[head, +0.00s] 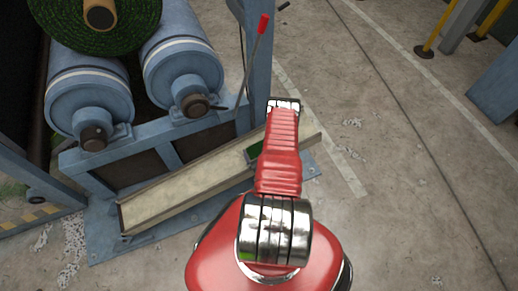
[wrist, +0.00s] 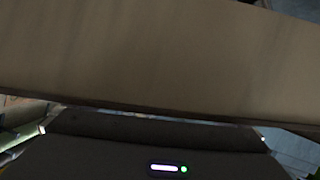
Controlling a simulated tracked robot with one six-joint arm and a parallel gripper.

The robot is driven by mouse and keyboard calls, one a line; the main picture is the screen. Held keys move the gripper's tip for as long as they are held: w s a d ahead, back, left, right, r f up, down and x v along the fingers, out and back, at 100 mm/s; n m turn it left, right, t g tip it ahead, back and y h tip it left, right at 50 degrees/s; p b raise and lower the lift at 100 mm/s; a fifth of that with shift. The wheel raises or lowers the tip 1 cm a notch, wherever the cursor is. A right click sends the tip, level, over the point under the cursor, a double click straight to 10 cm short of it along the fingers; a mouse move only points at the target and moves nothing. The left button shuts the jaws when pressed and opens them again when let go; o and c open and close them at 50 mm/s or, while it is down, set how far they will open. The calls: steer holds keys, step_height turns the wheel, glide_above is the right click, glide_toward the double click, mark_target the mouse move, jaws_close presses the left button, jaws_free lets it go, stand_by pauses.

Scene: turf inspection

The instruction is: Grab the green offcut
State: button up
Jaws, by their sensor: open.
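The green offcut (head: 255,149) shows as a small dark green patch on the long pale tray (head: 165,197), just left of my red arm, which hides part of it. In the head view the arm reaches over the tray and its far end hides the jaws. In the wrist view the dark body of my gripper (wrist: 155,145) is at the bottom, with a small light on it. A plain brown surface fills the top of that view, close to the gripper. No offcut can be made out there, and nothing shows held in the open gripper.
A blue machine frame with two blue rollers (head: 90,92) and a green turf roll (head: 60,25) stands behind the tray. A red-handled lever (head: 257,45) rises near my arm. Concrete floor to the right is open, with yellow posts (head: 436,28) at the far right.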

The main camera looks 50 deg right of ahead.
mark_target(258, 148)
steer(key=c, duration=0.7)
steer(key=shift+r, duration=0.15)
steer(key=shift+r, duration=4.85)
